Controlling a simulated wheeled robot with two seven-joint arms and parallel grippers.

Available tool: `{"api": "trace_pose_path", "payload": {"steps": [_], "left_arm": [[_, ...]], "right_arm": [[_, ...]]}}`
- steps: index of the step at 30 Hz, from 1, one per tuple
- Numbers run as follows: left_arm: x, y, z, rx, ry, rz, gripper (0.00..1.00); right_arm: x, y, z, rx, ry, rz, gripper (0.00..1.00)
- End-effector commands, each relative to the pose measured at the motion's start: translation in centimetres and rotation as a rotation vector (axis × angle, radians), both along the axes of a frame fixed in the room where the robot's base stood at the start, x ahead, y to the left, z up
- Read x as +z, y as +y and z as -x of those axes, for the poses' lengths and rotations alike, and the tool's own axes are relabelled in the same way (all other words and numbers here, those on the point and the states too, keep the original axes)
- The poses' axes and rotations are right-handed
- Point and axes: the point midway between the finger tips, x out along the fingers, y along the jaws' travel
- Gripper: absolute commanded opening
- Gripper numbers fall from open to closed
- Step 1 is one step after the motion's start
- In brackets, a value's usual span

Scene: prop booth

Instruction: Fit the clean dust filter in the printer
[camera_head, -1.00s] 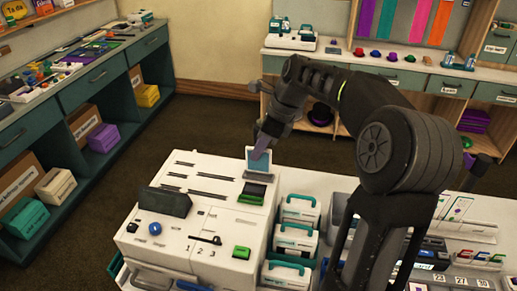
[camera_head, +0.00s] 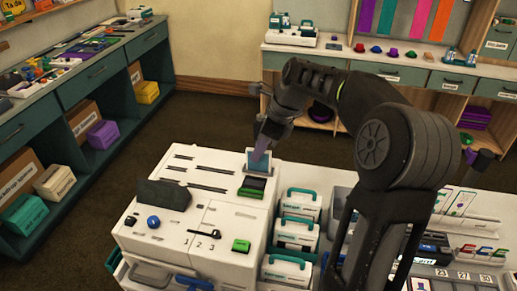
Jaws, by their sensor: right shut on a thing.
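The white printer (camera_head: 222,212) stands in the lower middle, with dark slots, a blue knob and green parts on its top. My right gripper (camera_head: 263,146), with purple fingers, is shut on the dust filter, a small pale-framed panel with a blue-grey face (camera_head: 262,165). The filter is upright at the printer's back right corner, right behind a dark and green piece (camera_head: 253,187). Its lower edge is hidden there, and I cannot tell whether it sits in a slot. My left gripper is not in view.
White cases with teal handles (camera_head: 298,205) are stacked right of the printer. A counter with drawers (camera_head: 100,75) runs along the left, with boxes below. Shelves (camera_head: 400,72) stand at the back. The floor (camera_head: 205,115) behind the printer is clear.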

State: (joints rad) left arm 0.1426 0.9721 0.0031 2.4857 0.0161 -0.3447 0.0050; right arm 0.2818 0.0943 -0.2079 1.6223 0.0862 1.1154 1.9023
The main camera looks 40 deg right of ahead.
Motion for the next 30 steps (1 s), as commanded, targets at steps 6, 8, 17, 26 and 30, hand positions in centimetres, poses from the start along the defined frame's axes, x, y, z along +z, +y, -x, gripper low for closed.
{"api": "trace_pose_path", "payload": {"steps": [6, 8, 17, 26, 30], "left_arm": [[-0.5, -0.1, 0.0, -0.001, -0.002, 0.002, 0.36], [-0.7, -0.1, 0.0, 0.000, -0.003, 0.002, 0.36], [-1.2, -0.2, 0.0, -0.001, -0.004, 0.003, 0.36], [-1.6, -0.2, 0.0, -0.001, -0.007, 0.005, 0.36], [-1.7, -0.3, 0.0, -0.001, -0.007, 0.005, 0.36]], "right_arm": [[-0.9, 0.0, 0.0, 0.000, 0.000, 0.000, 0.00], [-1.1, 0.0, 0.0, 0.000, 0.000, 0.000, 0.00], [-2.1, 0.0, 0.0, 0.000, -0.001, 0.000, 0.00], [-2.9, 0.0, 0.0, 0.000, -0.001, -0.001, 0.00], [-3.0, 0.0, 0.0, 0.000, -0.001, -0.001, 0.00]]}}
